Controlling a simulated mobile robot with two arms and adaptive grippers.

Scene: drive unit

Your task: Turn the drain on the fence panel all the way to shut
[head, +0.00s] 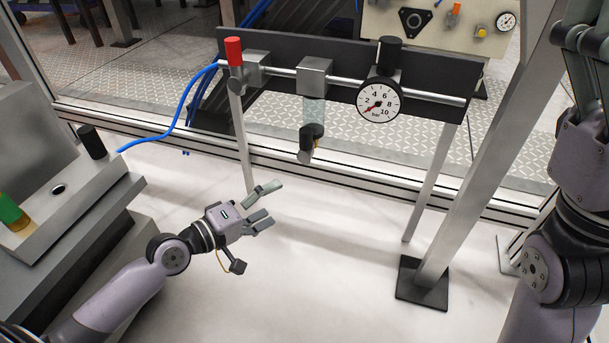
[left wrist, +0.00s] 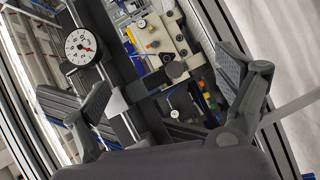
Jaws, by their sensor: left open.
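The drain (head: 312,132) is a dark fitting with a grey stub, under the clear filter bowl (head: 314,110) on the dark fence panel (head: 430,72). How far it is turned is hard to tell. My left gripper (head: 272,204) is open and empty, below and left of the drain and apart from it. In the left wrist view the round dark drain end (left wrist: 177,70) shows beyond and between the spread fingers (left wrist: 165,95). My right gripper (head: 590,45) is at the upper right, partly cut off by the frame edge, away from the panel.
A red-handled valve (head: 234,52) with a blue hose (head: 180,125) is left of the filter. A pressure gauge (head: 379,101) is right of it. Panel legs and a slanted metal post (head: 470,185) stand nearby. The white surface (head: 330,270) below is mostly clear.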

